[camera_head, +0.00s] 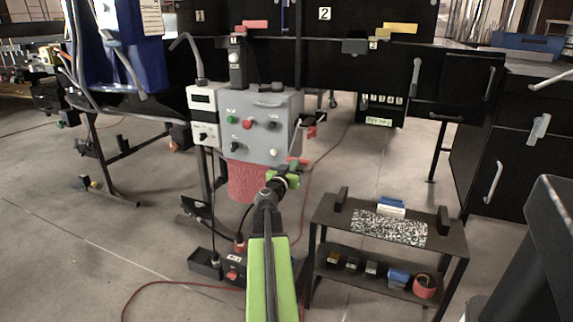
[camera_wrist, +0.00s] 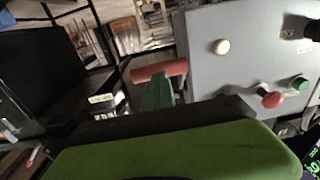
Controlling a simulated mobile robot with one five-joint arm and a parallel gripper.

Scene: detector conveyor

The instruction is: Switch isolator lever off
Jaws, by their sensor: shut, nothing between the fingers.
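The grey control box (camera_head: 262,128) stands left of centre in the head view. A short red bar that looks like the isolator lever handle (camera_head: 297,161) juts from its lower right side. In the wrist view the red handle (camera_wrist: 159,72) runs sideways beside the grey box face. My gripper (camera_head: 284,180) is shut and empty, just below the handle in the head view. In the wrist view a green fingertip (camera_wrist: 157,93) overlaps the handle's lower edge; I cannot tell whether they touch. The lever's pivot is hidden.
The box front carries a red button (camera_head: 248,125), a green button (camera_head: 230,120) and a white knob (camera_head: 273,152). A red cylinder (camera_head: 247,181) is below the box. A low black shelf stand (camera_head: 437,236) stands at right. Open floor lies between stand and cabinets.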

